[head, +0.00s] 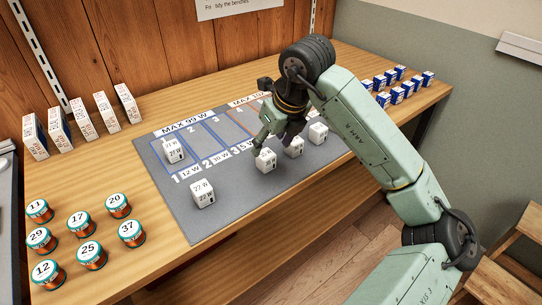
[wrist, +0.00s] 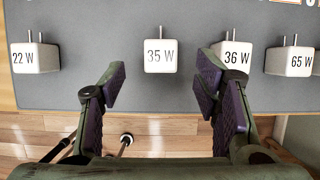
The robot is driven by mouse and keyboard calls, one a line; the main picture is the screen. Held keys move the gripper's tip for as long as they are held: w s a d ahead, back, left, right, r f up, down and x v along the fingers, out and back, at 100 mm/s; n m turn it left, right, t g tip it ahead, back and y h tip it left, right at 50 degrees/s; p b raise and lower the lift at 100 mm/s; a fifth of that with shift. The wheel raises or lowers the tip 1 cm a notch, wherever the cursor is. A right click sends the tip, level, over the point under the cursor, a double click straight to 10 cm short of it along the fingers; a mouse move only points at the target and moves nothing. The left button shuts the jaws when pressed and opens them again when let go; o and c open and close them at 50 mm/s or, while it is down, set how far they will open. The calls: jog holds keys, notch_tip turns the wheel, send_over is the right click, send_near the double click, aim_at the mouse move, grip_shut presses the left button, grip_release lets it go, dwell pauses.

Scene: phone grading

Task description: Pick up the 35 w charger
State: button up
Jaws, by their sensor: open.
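The 35 W charger is a small white block with two metal prongs on top; it stands on the grey mat in the wrist view (wrist: 160,60). In the head view it is the white block (head: 266,161) just below my gripper (head: 268,137). In the wrist view my gripper (wrist: 162,78) is open and empty, its two purple-padded fingers apart. The charger shows in the gap between the fingertips, a little beyond them. I cannot tell the exact height of the fingers above it.
The 36 W charger (wrist: 234,56) is close right, partly behind the right finger. The 65 W charger (wrist: 290,62) and 22 W charger (wrist: 36,58) stand farther out. Another charger (head: 174,151) is in a mat slot. Numbered tins (head: 88,254) and boxes (head: 80,122) stand left, blue-white boxes (head: 397,95) right.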

aim_at(266, 154)
jog(key=shift+p+x, duration=1.05)
jog(key=shift+x, duration=2.2)
jog(key=c, duration=1.3)
jog(key=shift+o, duration=0.2)
